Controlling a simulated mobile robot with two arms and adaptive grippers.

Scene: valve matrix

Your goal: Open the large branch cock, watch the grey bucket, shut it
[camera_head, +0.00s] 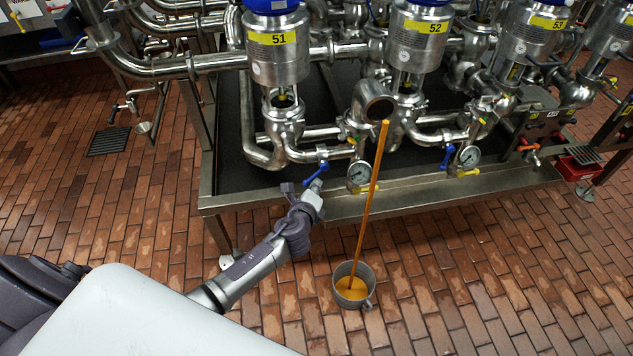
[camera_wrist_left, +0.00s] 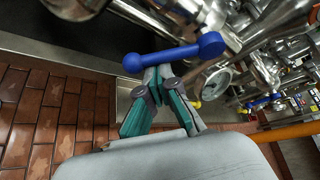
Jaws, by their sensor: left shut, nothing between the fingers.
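An orange stream (camera_head: 371,190) runs from the open end of a wide steel branch pipe (camera_head: 373,101) down into the grey bucket (camera_head: 366,272). The bucket stands upright on the brick floor. A blue lever (camera_head: 316,174), apparently the branch cock's, sits left of the stream, and it also shows in the left wrist view (camera_wrist_left: 180,54). My left gripper (camera_head: 311,193) is shut and empty, its fingertips (camera_wrist_left: 163,76) right at the lever; I cannot tell if they touch. My right gripper is out of view.
Valve bodies marked 51 (camera_head: 272,45) and 52 (camera_head: 417,45) stand behind. A gauge (camera_head: 359,173) is close right of the lever. Another blue lever (camera_head: 447,156) is farther right.

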